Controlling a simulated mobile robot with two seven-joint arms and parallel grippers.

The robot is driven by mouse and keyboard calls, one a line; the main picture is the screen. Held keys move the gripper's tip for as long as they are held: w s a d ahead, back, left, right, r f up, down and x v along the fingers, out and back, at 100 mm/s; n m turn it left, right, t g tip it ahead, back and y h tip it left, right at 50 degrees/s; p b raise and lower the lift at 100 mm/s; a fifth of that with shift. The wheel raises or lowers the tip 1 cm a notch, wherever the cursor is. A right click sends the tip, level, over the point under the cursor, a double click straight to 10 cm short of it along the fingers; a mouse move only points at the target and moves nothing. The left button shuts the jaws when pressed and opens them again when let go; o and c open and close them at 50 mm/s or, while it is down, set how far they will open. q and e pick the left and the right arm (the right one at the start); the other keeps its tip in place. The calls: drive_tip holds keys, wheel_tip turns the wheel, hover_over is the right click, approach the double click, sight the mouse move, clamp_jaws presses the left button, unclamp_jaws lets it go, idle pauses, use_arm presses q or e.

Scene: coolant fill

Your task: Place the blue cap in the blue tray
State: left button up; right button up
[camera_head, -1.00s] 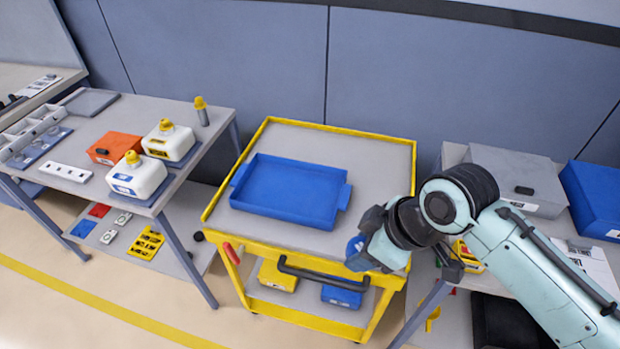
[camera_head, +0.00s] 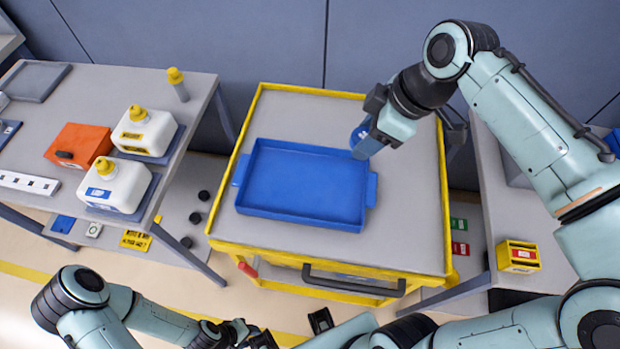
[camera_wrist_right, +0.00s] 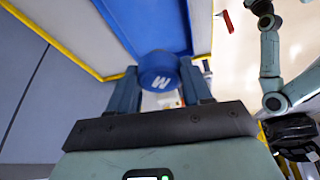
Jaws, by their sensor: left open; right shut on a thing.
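The blue cap (camera_head: 361,138) is held by my right gripper (camera_head: 370,130) above the right back corner of the blue tray. In the right wrist view, the round cap (camera_wrist_right: 158,70), with a white mark on its face, sits between the two fingers of the right gripper (camera_wrist_right: 162,88). The blue tray (camera_head: 300,190) is empty and lies on the top of the yellow-edged cart; part of it also shows in the right wrist view (camera_wrist_right: 150,22). My left gripper (camera_head: 290,333) is open and low at the bottom edge of the head view, partly cut off, away from the tray.
The cart top (camera_head: 410,215) is clear around the tray. The left table holds white jugs with yellow caps (camera_head: 115,185), an orange box (camera_head: 80,146) and a small bottle (camera_head: 178,85). A yellow box (camera_head: 518,256) stands on the right table.

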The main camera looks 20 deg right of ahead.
drive_tip(key=w+a+f+n+g, duration=0.1)
drive_tip(key=w+a+n, duration=0.25)
drive_tip(key=w, duration=0.35)
drive_tip(key=n+g+b, duration=0.2)
drive_tip(key=n, duration=0.3)
hover_over(277, 183)
drive_tip(key=d, duration=0.1)
drive_tip(key=shift+m+y, duration=0.25)
drive_tip(key=shift+y, duration=0.05)
wheel_tip(277, 183, down, 20)
drive_tip(key=shift+d, duration=0.15)
drive_tip(key=shift+w+f+b, duration=0.1)
drive_tip(key=shift+f+b, duration=0.3)
drive_tip(key=shift+f, duration=1.95)
use_arm(q)
drive_tip(key=f, duration=0.1)
drive_tip(key=s+f, duration=0.1)
drive_tip(key=f, duration=0.1)
drive_tip(key=shift+s, duration=0.3)
drive_tip(key=shift+f, duration=0.1)
use_arm(e)
drive_tip(key=shift+f, duration=0.2)
drive_tip(key=o, duration=1)
